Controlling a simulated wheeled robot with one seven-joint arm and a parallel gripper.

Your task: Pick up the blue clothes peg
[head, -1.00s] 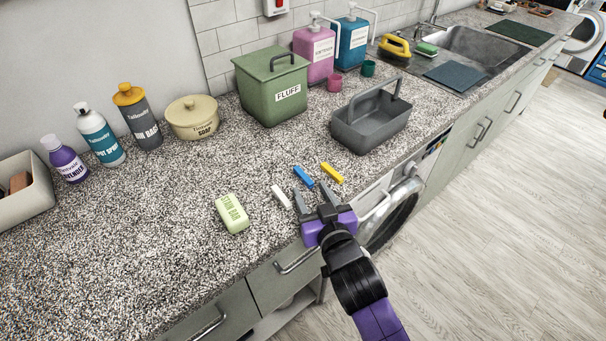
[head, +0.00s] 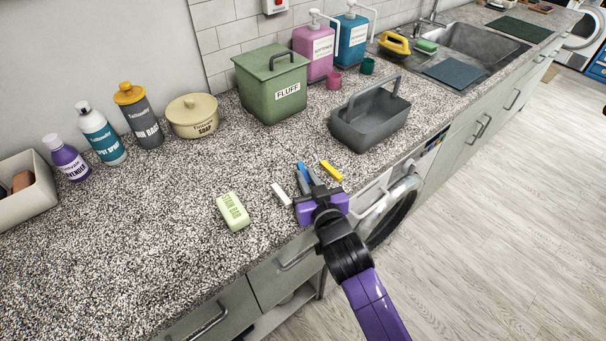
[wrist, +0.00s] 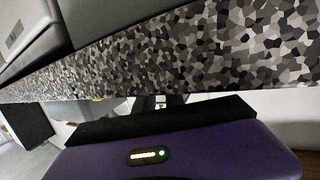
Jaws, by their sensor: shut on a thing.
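The blue clothes peg (head: 302,168) is between the fingers of my gripper (head: 308,178) in the head view, near the front edge of the speckled counter. My gripper is shut on it, and the fingers cover its near part. I cannot tell whether the peg touches the counter. The wrist view shows the purple gripper body (wrist: 170,155) and the counter's speckled surface, but I cannot make out the peg there.
A white peg (head: 281,194) lies just left of my gripper and a yellow peg (head: 331,170) just right. A green stain bar (head: 233,212) lies further left. A grey caddy (head: 370,125) and a green fluff bin (head: 270,85) stand behind. The counter's left middle is clear.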

